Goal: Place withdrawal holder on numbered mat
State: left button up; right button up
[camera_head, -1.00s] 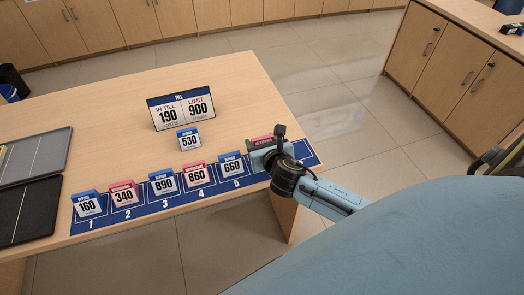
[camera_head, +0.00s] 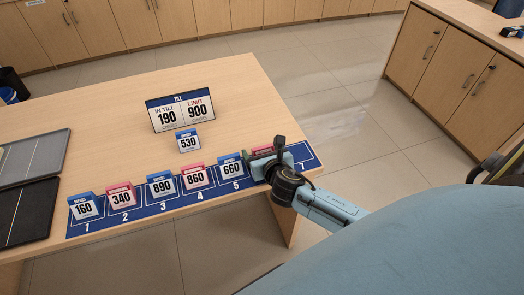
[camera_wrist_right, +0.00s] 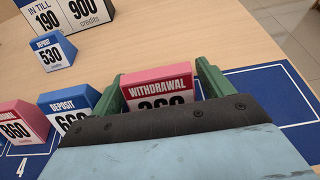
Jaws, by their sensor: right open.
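The blue numbered mat (camera_head: 304,158) runs along the near table edge. A pink withdrawal holder (camera_wrist_right: 158,76) stands between the two green fingers of my right gripper (camera_wrist_right: 160,88), its number partly hidden by the gripper. In the head view my right gripper (camera_head: 264,164) is open around this holder, between the number 5 and number 7 spaces; it hides the number there. Pink withdrawal holders 340 (camera_head: 122,196) and 860 (camera_head: 195,177) stand at spaces 2 and 4. My left gripper is not in view.
Blue deposit holders 160 (camera_head: 84,207), 890 (camera_head: 161,187) and 660 (camera_head: 232,166) stand at spaces 1, 3 and 5. Deposit holder 530 (camera_head: 188,141) stands behind the mat, before the till sign (camera_head: 181,111). Space 7 is clear. A dark tray (camera_head: 27,210) lies left.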

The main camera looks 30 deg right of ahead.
jog(key=shift+r, duration=0.2)
jog(key=shift+s+a+r, duration=0.1)
jog(key=shift+s+r, duration=0.05)
jog(key=shift+s, duration=0.15)
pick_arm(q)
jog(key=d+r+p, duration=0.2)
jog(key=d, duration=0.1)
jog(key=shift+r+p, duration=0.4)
pick_arm(e)
jog(key=v, duration=1.1)
jog(key=shift+s, duration=0.2)
